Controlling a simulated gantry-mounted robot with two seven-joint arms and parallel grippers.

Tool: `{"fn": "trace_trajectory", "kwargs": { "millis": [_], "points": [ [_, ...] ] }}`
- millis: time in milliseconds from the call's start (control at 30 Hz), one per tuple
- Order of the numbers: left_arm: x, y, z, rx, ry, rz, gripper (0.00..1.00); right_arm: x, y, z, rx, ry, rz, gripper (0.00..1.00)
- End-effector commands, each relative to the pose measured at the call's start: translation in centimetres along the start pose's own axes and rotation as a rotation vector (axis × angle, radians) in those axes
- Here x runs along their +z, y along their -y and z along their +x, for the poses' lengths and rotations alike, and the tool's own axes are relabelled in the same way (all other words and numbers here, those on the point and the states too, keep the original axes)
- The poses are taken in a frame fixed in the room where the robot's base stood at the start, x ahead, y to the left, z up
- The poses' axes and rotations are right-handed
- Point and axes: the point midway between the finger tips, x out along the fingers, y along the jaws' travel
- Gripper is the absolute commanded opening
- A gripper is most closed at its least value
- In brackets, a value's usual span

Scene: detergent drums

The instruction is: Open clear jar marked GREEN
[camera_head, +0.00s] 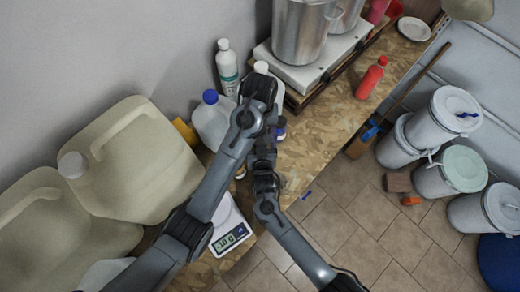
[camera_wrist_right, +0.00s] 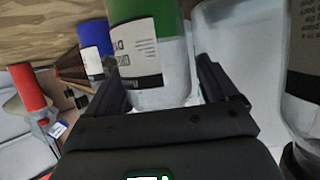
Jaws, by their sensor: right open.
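In the right wrist view, which is upside down, a clear jar with green contents (camera_wrist_right: 147,60) and a pale printed label stands between the fingers of my right gripper (camera_wrist_right: 160,90). The fingers are open, with a small gap on the right side. The jar's lid end is hidden behind the gripper body. In the head view my right gripper (camera_head: 265,155) is among the crossed arm links over the table, and the green jar cannot be made out there. I cannot make out my left gripper; its arm comes in from the lower left.
A jar with blue contents (camera_wrist_right: 94,35) stands close to the green one. A large translucent container (camera_wrist_right: 235,50) is close on the right. Along the table (camera_head: 325,125) are a blue-capped jug (camera_head: 210,122), a scale (camera_head: 229,240) and a red bottle (camera_head: 370,78). Large drums (camera_head: 140,165) fill the left.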

Motion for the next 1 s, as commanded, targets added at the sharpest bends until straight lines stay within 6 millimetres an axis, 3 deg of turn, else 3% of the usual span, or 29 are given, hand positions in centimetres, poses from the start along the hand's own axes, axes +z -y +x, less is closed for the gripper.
{"fn": "trace_trajectory", "kwargs": {
  "millis": [333,900,1000],
  "points": [
    [0.00,0.00,0.00,0.000,0.000,0.000,0.69,0.00,-0.02,0.26,0.000,0.000,0.001,0.87],
    [0.00,0.00,0.00,0.000,0.000,0.000,0.69,0.02,-0.03,0.24,0.001,0.000,0.000,0.00],
    [0.00,-0.02,-0.01,0.001,0.001,0.000,0.69,0.02,-0.04,0.23,0.001,0.001,0.000,0.00]
  ]
}}
